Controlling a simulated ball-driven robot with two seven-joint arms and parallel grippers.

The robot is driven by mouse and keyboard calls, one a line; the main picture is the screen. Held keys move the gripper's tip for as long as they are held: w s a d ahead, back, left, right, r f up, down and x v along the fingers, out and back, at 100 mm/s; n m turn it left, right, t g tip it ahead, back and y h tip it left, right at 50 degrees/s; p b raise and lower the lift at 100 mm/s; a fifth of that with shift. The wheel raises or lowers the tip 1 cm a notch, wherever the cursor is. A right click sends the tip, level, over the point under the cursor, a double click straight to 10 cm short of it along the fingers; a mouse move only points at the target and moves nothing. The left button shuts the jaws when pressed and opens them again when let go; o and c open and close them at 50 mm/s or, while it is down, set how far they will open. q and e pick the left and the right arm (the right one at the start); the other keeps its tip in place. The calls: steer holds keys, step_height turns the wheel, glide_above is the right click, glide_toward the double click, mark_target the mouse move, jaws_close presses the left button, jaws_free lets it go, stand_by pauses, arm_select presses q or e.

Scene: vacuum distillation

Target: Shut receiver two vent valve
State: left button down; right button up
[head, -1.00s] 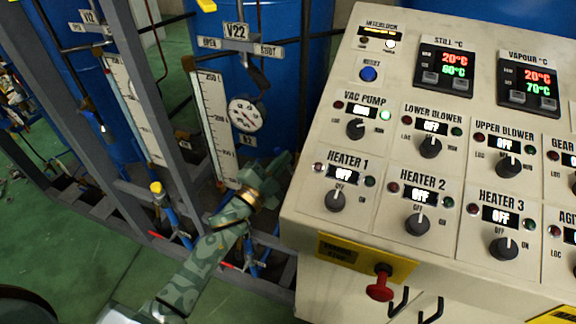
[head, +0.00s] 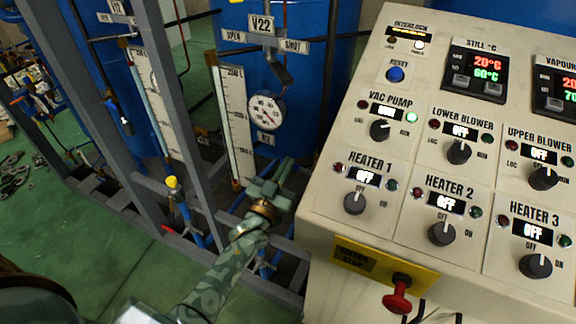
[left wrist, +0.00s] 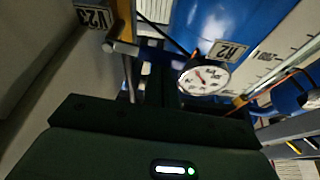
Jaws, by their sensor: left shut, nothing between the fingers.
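The valve labelled V22 (head: 262,25) is at the top of the head view, in front of a blue tank, with OPEN on its left and SHUT on its right. Its dark handle (head: 281,72) hangs down below the plate, slanting a little right. Below it are a round gauge (head: 265,111) and an R2 tag (head: 266,138). My left gripper (head: 280,172) is shut and empty, below the gauge and apart from the handle. The left wrist view shows the gauge (left wrist: 204,77) and R2 tag (left wrist: 231,50) close ahead. My right gripper is not in view.
The control panel (head: 400,225) with knobs and a red emergency stop (head: 397,302) stands close to the right of my left arm. A grey frame post (head: 165,90) and a level scale (head: 236,125) stand left of the gauge.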

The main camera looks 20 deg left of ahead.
arm_select(q)
steer(key=shift+a+f+n+y, duration=0.1)
steer(key=shift+f+n+y, duration=0.25)
steer(key=shift+n, duration=0.55)
steer(key=shift+y, duration=0.25)
